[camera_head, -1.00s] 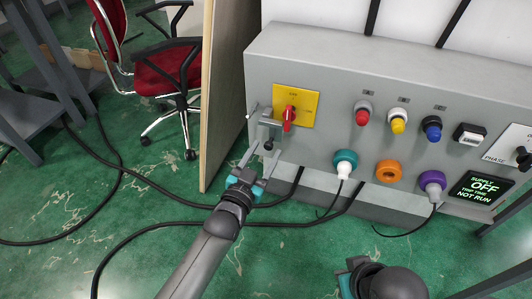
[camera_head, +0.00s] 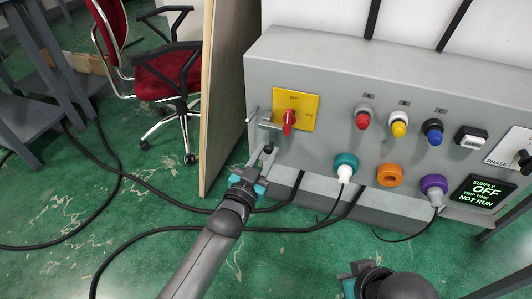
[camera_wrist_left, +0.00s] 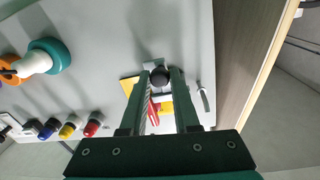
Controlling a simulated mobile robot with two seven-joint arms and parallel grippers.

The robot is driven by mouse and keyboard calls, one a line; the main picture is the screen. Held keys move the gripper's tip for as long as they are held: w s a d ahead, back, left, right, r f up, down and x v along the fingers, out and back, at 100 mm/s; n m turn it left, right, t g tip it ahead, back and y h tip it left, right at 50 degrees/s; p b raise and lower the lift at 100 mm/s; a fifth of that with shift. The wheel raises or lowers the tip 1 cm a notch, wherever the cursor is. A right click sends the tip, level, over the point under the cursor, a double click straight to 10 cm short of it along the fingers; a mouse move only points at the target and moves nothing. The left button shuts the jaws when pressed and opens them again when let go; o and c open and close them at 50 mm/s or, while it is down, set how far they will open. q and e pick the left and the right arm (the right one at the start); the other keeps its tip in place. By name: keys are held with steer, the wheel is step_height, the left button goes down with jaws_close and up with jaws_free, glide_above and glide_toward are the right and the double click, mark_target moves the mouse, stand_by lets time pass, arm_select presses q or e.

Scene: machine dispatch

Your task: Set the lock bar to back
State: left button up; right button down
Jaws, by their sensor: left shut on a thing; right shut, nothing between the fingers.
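The lock bar (camera_head: 268,128) is a grey metal piece on the left end of the panel, beside the yellow plate (camera_head: 306,103) with its red switch handle (camera_head: 289,121). A black knob (camera_wrist_left: 159,75) belongs to it and shows between my left fingers in the left wrist view. My left gripper (camera_head: 264,154) is shut on this knob, below and in front of the bar. My right gripper (camera_head: 356,270) is partly in view at the bottom of the head view, shut and empty, apart from the panel. Its fingertips are hard to make out.
Red, yellow and blue buttons (camera_head: 432,129) sit right of the switch. Teal (camera_head: 345,162), orange (camera_head: 389,174) and purple sockets lie below, with cables hanging from teal and purple. A wooden partition (camera_head: 228,90) stands close left of the panel.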

arm_select(q)
jaws_close()
stand_by(0.8)
steer(key=shift+a, duration=0.1)
steer(key=a, duration=0.1)
steer(key=w+a, duration=0.1)
steer(key=a, duration=0.1)
steer(key=shift+a+p, duration=0.2)
steer(key=shift+p, duration=0.1)
arm_select(e)
steer(key=shift+f, duration=0.85)
arm_select(q)
steer(key=o, duration=0.8)
jaws_free()
arm_select(e)
steer(key=shift+w+r, duration=0.1)
steer(key=shift+r, duration=0.05)
